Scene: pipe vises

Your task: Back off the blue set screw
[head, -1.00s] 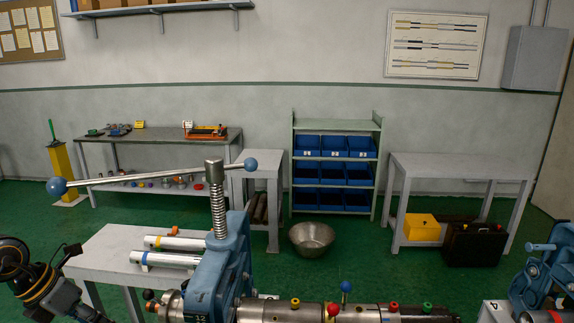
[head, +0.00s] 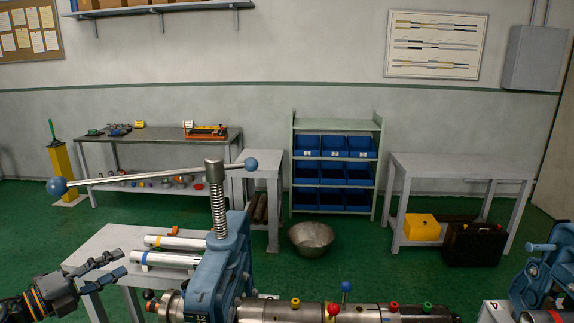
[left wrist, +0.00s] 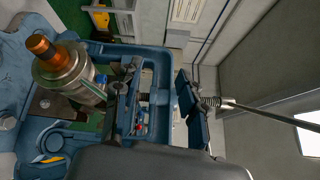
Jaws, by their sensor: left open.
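The blue set screw (head: 346,286) shows in the head view as a blue ball on a short stem, standing above the steel pipe (head: 270,312). The pipe runs to the right from the blue pipe vise (head: 222,270). My left gripper (head: 112,270) is at the lower left of the head view, open and empty, left of the vise and well apart from the screw. In the left wrist view the two fingers (left wrist: 158,100) are spread, with blue vise parts and a pipe end (left wrist: 68,68) behind and to the left. I cannot surely pick out the screw there. My right gripper is out of view.
A long steel handle (head: 150,176) with ball ends crosses above the vise. White pipes (head: 168,259) lie on a grey bench behind it. Red (head: 333,310), yellow and green knobs sit along the same pipe. Another blue vise (head: 540,280) stands at the right edge.

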